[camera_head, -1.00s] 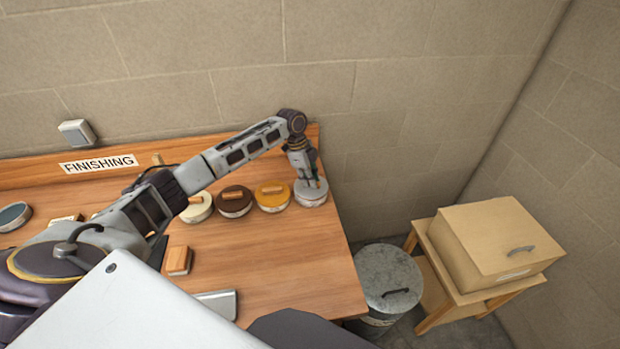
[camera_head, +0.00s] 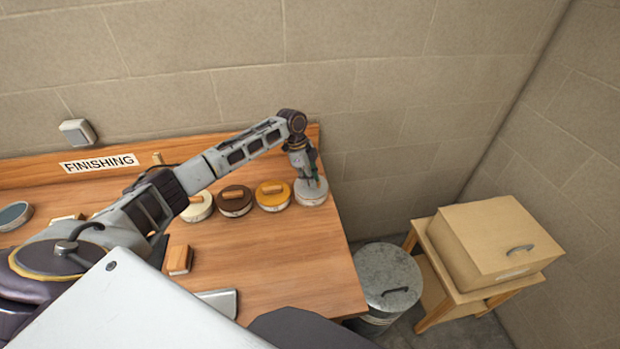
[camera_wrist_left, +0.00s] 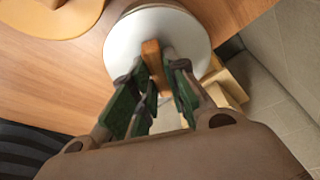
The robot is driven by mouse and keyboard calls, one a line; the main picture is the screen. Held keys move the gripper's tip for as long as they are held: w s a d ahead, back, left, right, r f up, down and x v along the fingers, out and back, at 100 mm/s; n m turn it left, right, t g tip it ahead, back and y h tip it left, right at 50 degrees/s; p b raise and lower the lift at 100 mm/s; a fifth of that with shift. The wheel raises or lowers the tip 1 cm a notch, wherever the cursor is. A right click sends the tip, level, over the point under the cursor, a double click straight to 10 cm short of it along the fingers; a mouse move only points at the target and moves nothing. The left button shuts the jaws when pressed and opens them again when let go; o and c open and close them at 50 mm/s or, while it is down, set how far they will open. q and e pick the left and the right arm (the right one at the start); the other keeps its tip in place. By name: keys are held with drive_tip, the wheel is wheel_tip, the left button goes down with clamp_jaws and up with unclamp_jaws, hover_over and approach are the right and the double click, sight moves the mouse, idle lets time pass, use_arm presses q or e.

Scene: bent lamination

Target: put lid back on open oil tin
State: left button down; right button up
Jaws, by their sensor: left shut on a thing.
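A row of round tins with wooden-handled lids stands at the back right of the bench. The rightmost has a pale grey-white lid (camera_head: 308,195), which also shows in the left wrist view (camera_wrist_left: 190,32). My left gripper (camera_head: 314,181) points down over this lid. In the left wrist view its green-padded fingers (camera_wrist_left: 160,82) are shut on the lid's wooden handle (camera_wrist_left: 152,60). A pale rim shows just beyond the lid's far edge; I cannot tell whether the lid is fully seated. A round tin (camera_head: 14,215) with a dark teal top stands at the far left. My right gripper is out of view.
A yellow-lidded tin (camera_head: 271,196), a dark brown one (camera_head: 234,201) and a cream one (camera_head: 198,208) stand left of the gripper. A wooden block (camera_head: 179,260) lies nearer. A metal bin (camera_head: 388,277) and a box (camera_head: 495,238) stand off the bench's right edge.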

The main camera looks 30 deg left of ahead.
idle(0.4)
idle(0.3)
use_arm(q)
drive_tip(key=c, duration=1.3)
unclamp_jaws()
drive_tip(key=o, duration=0.4)
drive_tip(key=shift+o, duration=0.2)
drive_tip(key=shift+r, duration=0.2)
drive_tip(key=shift+r+p, duration=0.9)
drive_tip(key=shift+r, duration=2.4)
